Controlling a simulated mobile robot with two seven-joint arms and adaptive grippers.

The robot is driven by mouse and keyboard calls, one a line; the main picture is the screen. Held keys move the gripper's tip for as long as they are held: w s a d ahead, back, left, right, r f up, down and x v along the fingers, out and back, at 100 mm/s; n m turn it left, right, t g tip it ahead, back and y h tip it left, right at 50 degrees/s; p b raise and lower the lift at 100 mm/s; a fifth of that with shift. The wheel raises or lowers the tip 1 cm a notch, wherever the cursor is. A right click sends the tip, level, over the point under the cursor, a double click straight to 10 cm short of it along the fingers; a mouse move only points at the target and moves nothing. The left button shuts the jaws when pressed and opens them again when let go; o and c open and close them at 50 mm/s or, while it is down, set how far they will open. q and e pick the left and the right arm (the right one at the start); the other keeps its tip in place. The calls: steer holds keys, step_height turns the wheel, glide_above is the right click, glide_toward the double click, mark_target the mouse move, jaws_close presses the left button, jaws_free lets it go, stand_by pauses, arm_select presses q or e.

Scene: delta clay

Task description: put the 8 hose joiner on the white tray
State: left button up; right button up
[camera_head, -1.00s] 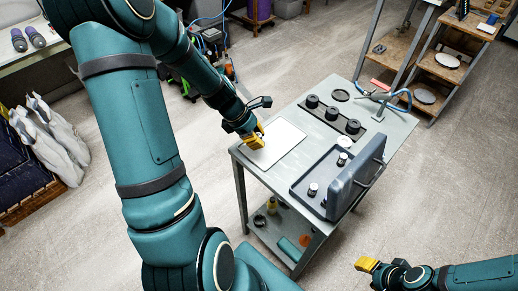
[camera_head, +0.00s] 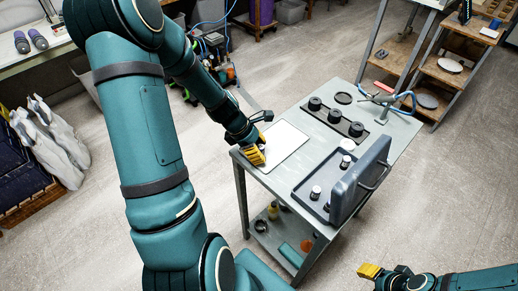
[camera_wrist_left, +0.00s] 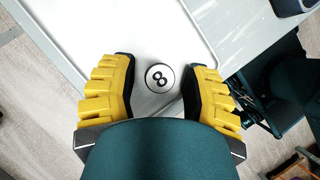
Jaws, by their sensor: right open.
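The 8 hose joiner (camera_wrist_left: 160,78) shows in the left wrist view as a round white face with a black ring and a black 8. It stands over the white tray (camera_wrist_left: 120,25), near a rounded corner. My left gripper (camera_wrist_left: 158,85) is open, with a yellow finger on each side of the joiner and a gap to each. In the head view my left gripper (camera_head: 257,150) is low at the near left part of the white tray (camera_head: 284,143), and the joiner is hidden there. My right gripper (camera_head: 369,271) is open and empty, off the table at the lower right.
A dark tray (camera_head: 306,187) holds small white-topped parts (camera_head: 315,192), beside an upright grey case (camera_head: 362,180). A black rack (camera_head: 334,117) with several black rings stands farther back. A clamp with a blue hose (camera_head: 390,99) is at the far corner.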

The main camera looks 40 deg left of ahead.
arm_select(q)
steer(key=shift+r, duration=0.3)
steer(key=p+v, duration=0.4)
steer(key=v, duration=0.7)
steer(key=shift+s+a+r, duration=0.15)
steer(key=shift+a+r, duration=0.05)
steer(key=shift+r, duration=0.15)
